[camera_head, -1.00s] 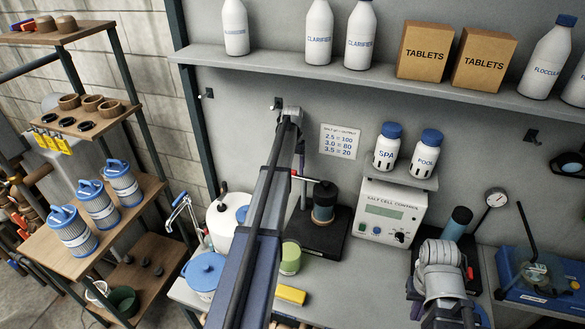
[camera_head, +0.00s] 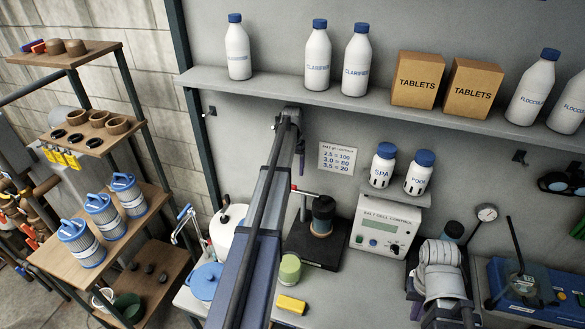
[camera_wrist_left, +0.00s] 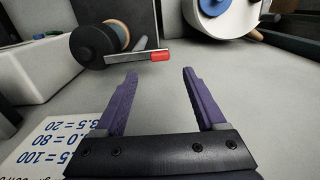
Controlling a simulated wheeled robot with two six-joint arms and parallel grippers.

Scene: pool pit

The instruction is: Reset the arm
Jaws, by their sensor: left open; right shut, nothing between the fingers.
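My left arm rises through the middle of the head view, and its gripper (camera_head: 301,152) shows small beyond the arm's end, near the wall. In the left wrist view my left gripper (camera_wrist_left: 160,75) has its two purple fingers well apart, with nothing between them. A red-tipped lever (camera_wrist_left: 140,57) and a dark round spool (camera_wrist_left: 97,45) are just beyond the fingers. Parts of my right arm (camera_head: 440,270) stand at the lower right of the head view.
A white card with numbers (camera_head: 338,158) is on the wall beside my left gripper. A salt cell control box (camera_head: 385,224) stands right of the left arm. A shelf (camera_head: 350,92) holds bottles and tablet boxes. A rack with filters (camera_head: 103,216) stands left.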

